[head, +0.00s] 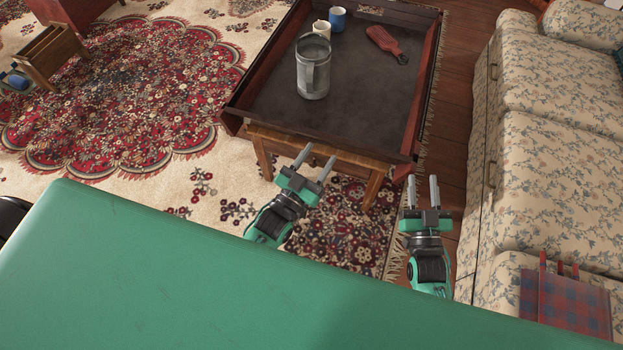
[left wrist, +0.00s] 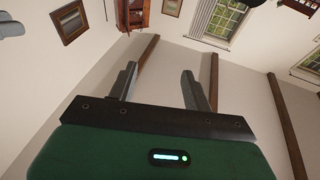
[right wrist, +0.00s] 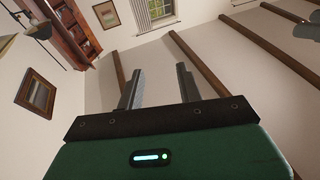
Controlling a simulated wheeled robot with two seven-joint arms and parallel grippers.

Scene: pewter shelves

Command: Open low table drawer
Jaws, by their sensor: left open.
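The low table (head: 345,92) stands ahead of me in the head view, with a dark tray-like top and raised reddish-brown sides. Its wooden front (head: 350,162) shows below the top; the drawer there looks closed, but its handle is hard to make out. My left gripper (head: 314,162) is open and empty, its fingers pointing towards that front and partly covering it; I cannot tell whether they touch. My right gripper (head: 422,190) has its fingers apart and empty, right of the table's front right leg. Both wrist views show only empty fingers against walls and ceiling.
A floral sofa (head: 550,130) stands close on the right. Patterned rug (head: 120,90) is open floor at left.

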